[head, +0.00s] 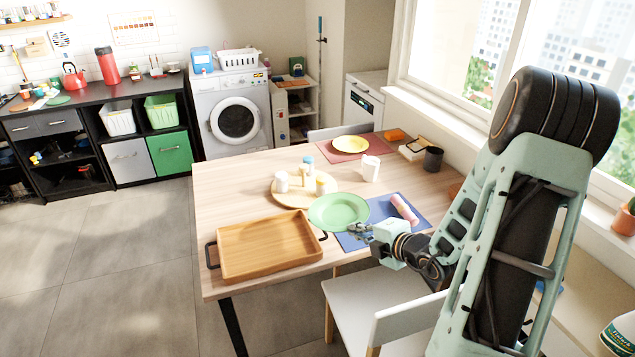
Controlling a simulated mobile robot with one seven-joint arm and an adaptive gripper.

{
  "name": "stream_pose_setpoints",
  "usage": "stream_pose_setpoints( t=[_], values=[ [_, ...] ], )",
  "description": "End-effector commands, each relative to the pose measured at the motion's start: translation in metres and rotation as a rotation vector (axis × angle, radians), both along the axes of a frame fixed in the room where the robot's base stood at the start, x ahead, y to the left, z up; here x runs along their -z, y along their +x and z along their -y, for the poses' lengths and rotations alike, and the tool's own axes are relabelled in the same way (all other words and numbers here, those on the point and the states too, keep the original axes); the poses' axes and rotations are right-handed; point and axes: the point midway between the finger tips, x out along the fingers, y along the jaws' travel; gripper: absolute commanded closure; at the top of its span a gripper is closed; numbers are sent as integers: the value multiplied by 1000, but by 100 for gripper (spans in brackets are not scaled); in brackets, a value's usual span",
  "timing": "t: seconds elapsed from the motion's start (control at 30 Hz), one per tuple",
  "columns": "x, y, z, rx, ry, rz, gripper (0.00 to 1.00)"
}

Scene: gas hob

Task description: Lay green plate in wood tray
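The green plate (338,209) is at the middle of the near half of the table, over the left part of a blue placemat (383,208). I cannot tell if it rests flat or is slightly raised. The wood tray (268,246), rectangular with dark handles at its ends, lies empty at the near left of the table, left of the plate. My gripper (356,230) is at the plate's near right rim, reaching in from the right. Its fingers are small and partly overlap the rim, so whether they grip it is unclear.
A round board (291,198) with several small containers stands behind the plate. A pink rolled item (404,209) lies on the blue placemat. A white chair (375,300) is at the near edge.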

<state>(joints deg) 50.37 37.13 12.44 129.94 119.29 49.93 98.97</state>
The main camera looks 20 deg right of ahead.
Motion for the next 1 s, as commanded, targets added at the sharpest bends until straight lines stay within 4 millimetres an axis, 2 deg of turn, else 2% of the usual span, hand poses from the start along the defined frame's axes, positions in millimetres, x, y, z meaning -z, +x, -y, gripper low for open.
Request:
stream_pose_setpoints(
  t=[0.03,0.3,0.5,0.7,1.0],
  values=[
    [-16,0,-13,-21,-1,4,100],
    [-78,-20,-102,-151,1,3,100],
    [-107,-39,-149,-224,0,3,100],
    [-114,-47,-164,-248,0,2,100],
    [-107,-46,-165,-250,2,5,100]
  ],
)
